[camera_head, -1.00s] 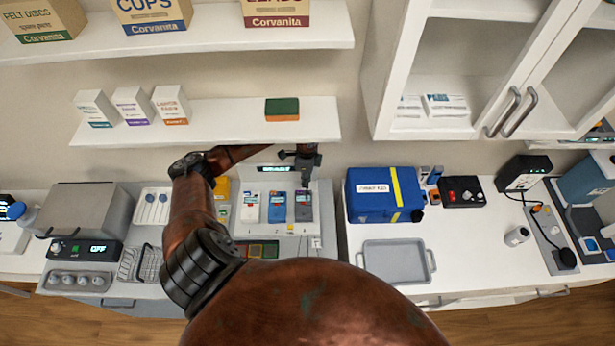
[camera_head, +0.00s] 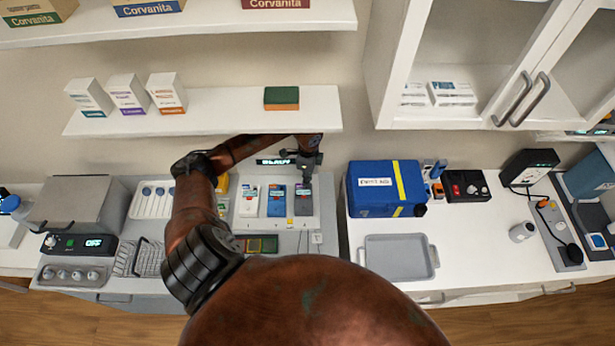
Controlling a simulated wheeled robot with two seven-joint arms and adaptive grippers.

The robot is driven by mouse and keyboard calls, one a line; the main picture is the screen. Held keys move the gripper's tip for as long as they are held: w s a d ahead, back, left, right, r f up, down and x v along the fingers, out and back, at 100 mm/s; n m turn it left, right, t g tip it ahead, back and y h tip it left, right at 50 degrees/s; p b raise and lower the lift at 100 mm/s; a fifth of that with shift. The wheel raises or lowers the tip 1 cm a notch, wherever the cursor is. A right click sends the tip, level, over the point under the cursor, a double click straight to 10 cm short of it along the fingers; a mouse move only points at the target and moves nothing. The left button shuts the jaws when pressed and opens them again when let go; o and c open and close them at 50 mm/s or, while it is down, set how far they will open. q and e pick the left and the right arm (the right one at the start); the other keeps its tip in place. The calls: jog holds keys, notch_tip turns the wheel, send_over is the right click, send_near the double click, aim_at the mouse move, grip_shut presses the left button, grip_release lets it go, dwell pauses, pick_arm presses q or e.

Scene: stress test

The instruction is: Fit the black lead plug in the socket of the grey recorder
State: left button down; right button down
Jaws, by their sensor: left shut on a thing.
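The grey recorder (camera_head: 303,203) stands upright at the right end of a row of three on a light dock, beside a blue recorder (camera_head: 276,203) and a white one (camera_head: 249,203). My left gripper (camera_head: 305,177) is at the top end of the grey recorder, pointing down. It is shut on a small dark thing that looks like the black lead plug; the fingers mostly hide it. I cannot tell whether the plug touches the socket, which is hidden too. My right gripper is not in view.
A shelf (camera_head: 215,112) with small boxes and a green-orange sponge (camera_head: 281,98) hangs above my left forearm. A blue case (camera_head: 384,188) and a grey tray (camera_head: 399,258) stand to the right. A grey metal box (camera_head: 80,207) stands at left.

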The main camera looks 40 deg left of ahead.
pick_arm(q)
jog(key=shift+f, duration=0.4)
jog(key=shift+r, duration=0.15)
jog(key=shift+f+b, duration=0.3)
jog(key=shift+f, duration=0.2)
jog(key=shift+f, duration=0.15)
dwell(0.8)
jog(key=shift+f+b, duration=0.35)
jog(key=shift+f, duration=0.2)
dwell(0.7)
dwell(0.6)
